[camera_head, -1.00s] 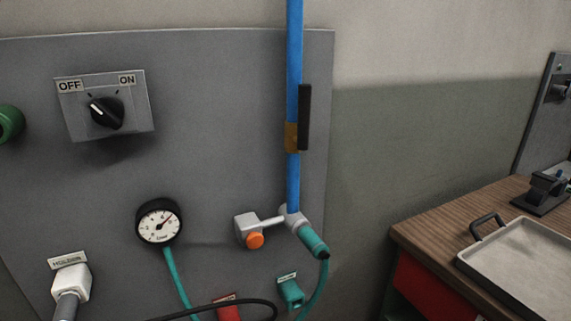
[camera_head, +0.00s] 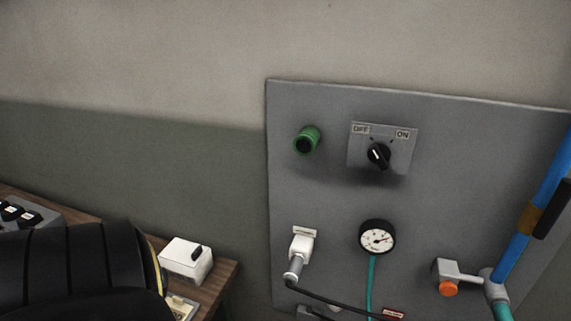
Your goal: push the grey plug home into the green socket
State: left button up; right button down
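The green socket (camera_head: 306,140) is a round fitting on the upper left of the grey wall panel, left of the OFF/ON switch. Its dark opening faces out and looks empty. The grey plug (camera_head: 294,267) sits in the white holder (camera_head: 301,244) on the lower left of the panel, below the socket. A black cable runs from the plug's lower end to the right. Neither of my grippers is in view.
The panel (camera_head: 460,170) also bears a switch (camera_head: 379,156), a pressure gauge (camera_head: 377,238), an orange button (camera_head: 448,288) and a blue pipe (camera_head: 540,205). A white box (camera_head: 186,260) stands on the wooden bench at lower left. A black ribbed shape, perhaps mine, covers the lower-left corner.

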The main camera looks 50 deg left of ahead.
aim_at(291, 275)
jog(key=u, duration=1.7)
